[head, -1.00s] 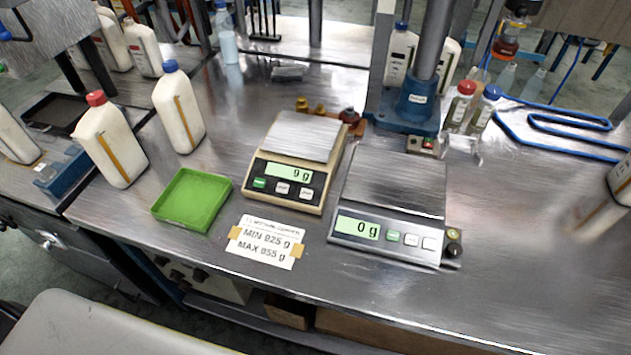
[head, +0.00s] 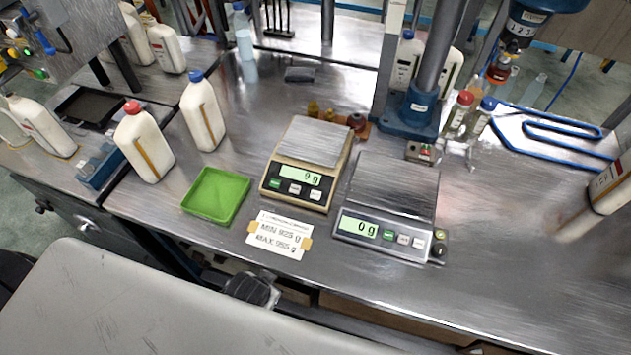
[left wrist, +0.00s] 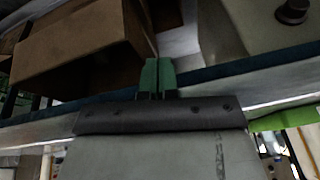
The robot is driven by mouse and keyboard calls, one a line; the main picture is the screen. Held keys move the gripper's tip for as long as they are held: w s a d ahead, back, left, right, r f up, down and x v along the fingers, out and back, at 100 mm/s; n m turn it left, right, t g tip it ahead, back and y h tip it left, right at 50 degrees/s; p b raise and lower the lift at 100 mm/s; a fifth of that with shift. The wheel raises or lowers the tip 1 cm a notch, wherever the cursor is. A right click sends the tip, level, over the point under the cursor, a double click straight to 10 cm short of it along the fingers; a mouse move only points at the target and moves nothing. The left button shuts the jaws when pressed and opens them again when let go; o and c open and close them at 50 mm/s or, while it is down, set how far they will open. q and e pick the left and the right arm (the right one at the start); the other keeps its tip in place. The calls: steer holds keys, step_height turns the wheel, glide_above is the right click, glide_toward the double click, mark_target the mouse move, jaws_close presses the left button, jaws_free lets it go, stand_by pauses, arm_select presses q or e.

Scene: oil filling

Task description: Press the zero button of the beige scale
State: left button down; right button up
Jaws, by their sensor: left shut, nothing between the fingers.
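The beige scale (head: 306,168) stands on the steel bench in the head view, with an empty-looking metal pan. Its display (head: 300,176) reads 9 g. A green button (head: 275,184) and two pale buttons sit in a row below the display. My left gripper (left wrist: 158,78) shows in the left wrist view with its green fingertips together and nothing between them, near a brown box and a bench-like edge. A dark part at the bench's front edge in the head view may be mine; I cannot tell. My right gripper is not identifiable in any view.
A grey scale (head: 388,205) reading 0 g stands right beside the beige one. A green tray (head: 215,196), a label card (head: 280,235) and white bottles (head: 145,145) are to the left. A blue column base (head: 408,118) stands behind. The bench's right side is mostly clear.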

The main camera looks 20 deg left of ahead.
arm_select(q)
step_height(320, 180, up, 9)
steer(key=w+t+p, duration=0.1)
steer(key=w+p, duration=0.1)
steer(key=w, duration=0.1)
step_height(320, 180, up, 12)
steer(key=m+t+p, duration=0.5)
steer(key=t, duration=0.3)
glide_above(316, 195)
steer(key=s, duration=0.5)
steer(key=shift+w+d+f, duration=0.15)
steer(key=shift+f, duration=0.05)
arm_select(e)
step_height(316, 195, up, 7)
steer(key=shift+a+r, duration=0.2)
steer(key=shift+a, duration=0.05)
arm_select(q)
steer(key=shift+f+b, duration=0.1)
steer(key=shift+b, duration=0.2)
